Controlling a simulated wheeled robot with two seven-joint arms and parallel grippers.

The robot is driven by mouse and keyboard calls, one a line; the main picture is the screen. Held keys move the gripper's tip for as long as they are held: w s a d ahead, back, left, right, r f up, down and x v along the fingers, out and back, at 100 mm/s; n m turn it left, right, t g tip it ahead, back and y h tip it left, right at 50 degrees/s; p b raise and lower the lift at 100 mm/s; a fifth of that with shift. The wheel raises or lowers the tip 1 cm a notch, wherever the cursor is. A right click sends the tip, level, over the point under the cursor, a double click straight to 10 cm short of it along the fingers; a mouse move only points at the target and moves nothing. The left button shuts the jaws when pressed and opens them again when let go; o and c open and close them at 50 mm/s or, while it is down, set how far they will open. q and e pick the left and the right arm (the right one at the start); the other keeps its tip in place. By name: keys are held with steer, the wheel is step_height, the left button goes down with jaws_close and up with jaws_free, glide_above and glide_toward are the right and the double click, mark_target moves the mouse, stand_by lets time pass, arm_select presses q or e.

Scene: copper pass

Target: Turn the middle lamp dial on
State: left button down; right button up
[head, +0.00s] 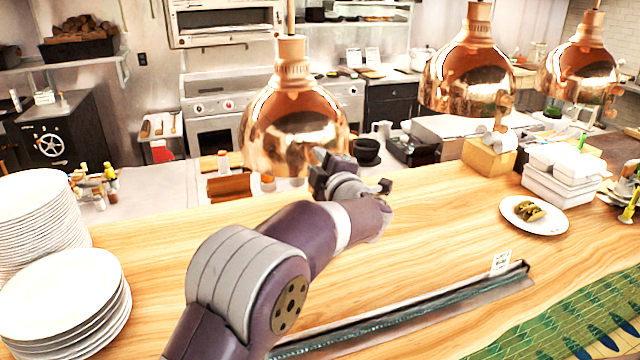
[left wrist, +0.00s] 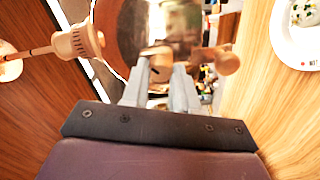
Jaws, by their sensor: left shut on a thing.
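Three copper lamps hang over the wooden counter in the head view: a left lamp (head: 290,115), a middle lamp (head: 470,70) and a right lamp (head: 585,70). A small dial (head: 503,99) shows at the middle lamp's lower rim. My left gripper (head: 322,172) is at the lower front of the left lamp, not at the middle one in this picture. In the left wrist view, my left gripper (left wrist: 162,75) is shut on a copper lamp dial (left wrist: 228,61) beside a dome (left wrist: 120,30). The fingers partly hide the dial, so its setting cannot be told.
Stacked plates (head: 65,300) stand at the left. A plate with food (head: 535,215) and white containers (head: 562,172) stand at the right. A long dark rail (head: 400,318) lies along the front. The counter between them is mostly clear.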

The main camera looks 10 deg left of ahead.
arm_select(q)
steer(key=n+b, duration=0.1)
steer(key=b, duration=0.1)
steer(key=n+b, duration=0.4)
steer(key=shift+f, duration=0.25)
steer(key=shift+r+n+b, duration=0.2)
steer(key=shift+n+b, duration=1.4)
steer(key=shift+n, duration=0.3)
steer(key=c, duration=0.9)
jaws_free()
steer(key=shift+w+a, duration=0.1)
steer(key=shift+o, duration=0.2)
steer(key=b+v, duration=0.3)
steer(key=v, duration=0.9)
steer(key=shift+s, duration=0.4)
steer(key=shift+r, duration=0.1)
